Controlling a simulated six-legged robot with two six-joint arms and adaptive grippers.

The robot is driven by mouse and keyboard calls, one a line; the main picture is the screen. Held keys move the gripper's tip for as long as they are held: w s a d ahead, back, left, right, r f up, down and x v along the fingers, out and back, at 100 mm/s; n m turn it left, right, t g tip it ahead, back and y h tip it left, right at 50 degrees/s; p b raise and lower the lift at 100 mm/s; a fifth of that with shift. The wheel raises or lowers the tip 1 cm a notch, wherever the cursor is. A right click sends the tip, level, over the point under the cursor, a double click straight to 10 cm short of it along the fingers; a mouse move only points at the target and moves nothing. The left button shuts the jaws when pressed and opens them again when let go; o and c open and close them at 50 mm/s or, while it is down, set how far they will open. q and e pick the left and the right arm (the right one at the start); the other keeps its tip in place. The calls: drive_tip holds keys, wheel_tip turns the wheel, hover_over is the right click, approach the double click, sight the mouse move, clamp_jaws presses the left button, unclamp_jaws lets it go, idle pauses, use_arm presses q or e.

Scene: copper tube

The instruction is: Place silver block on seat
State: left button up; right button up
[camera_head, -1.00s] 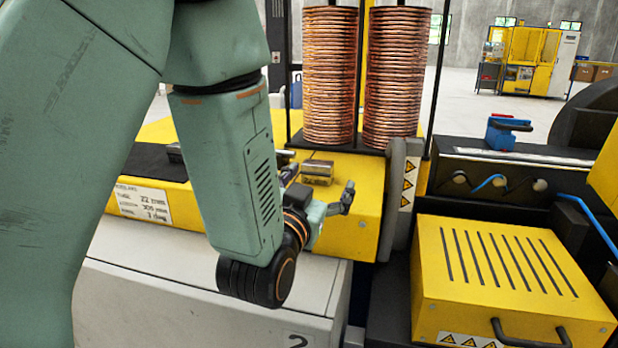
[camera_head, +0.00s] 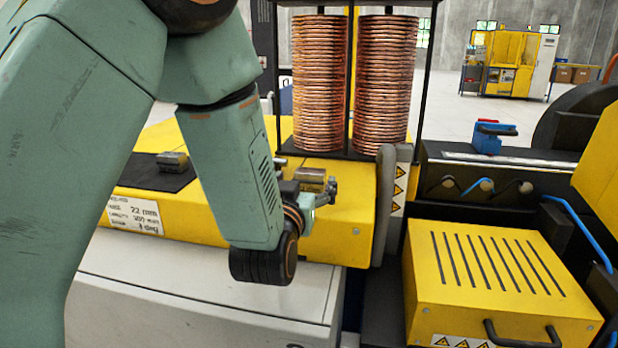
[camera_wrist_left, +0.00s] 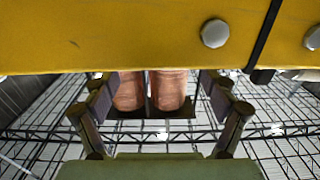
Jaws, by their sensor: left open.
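A second silver block (camera_head: 173,161) lies on a black pad (camera_head: 150,176) to the left. I cannot tell which part is the seat. In the left wrist view the fingers of my left gripper (camera_wrist_left: 160,115) stand wide apart, with no block seen between them. My right gripper is not in view.
Two tall copper coil stacks (camera_head: 319,90) stand behind the block; they also show in the wrist view (camera_wrist_left: 168,90). A grey upright with warning signs (camera_head: 392,200) is right of the block. A slotted yellow box (camera_head: 495,275) stands at the front right.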

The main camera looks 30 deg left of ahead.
sight(308, 173)
use_arm(q)
drive_tip(key=shift+x, duration=1.25)
drive_tip(key=shift+w+a, duration=0.1)
drive_tip(key=shift+w, duration=0.45)
drive_tip(key=shift+s, duration=0.25)
drive_tip(key=shift+c, duration=1.2)
drive_tip(key=shift+w, duration=0.2)
drive_tip(key=c, duration=0.6)
drive_tip(key=shift+s, duration=0.1)
drive_tip(key=c, duration=0.9)
drive_tip(key=shift+r, duration=0.1)
clamp_jaws()
drive_tip(key=shift+r, duration=0.1)
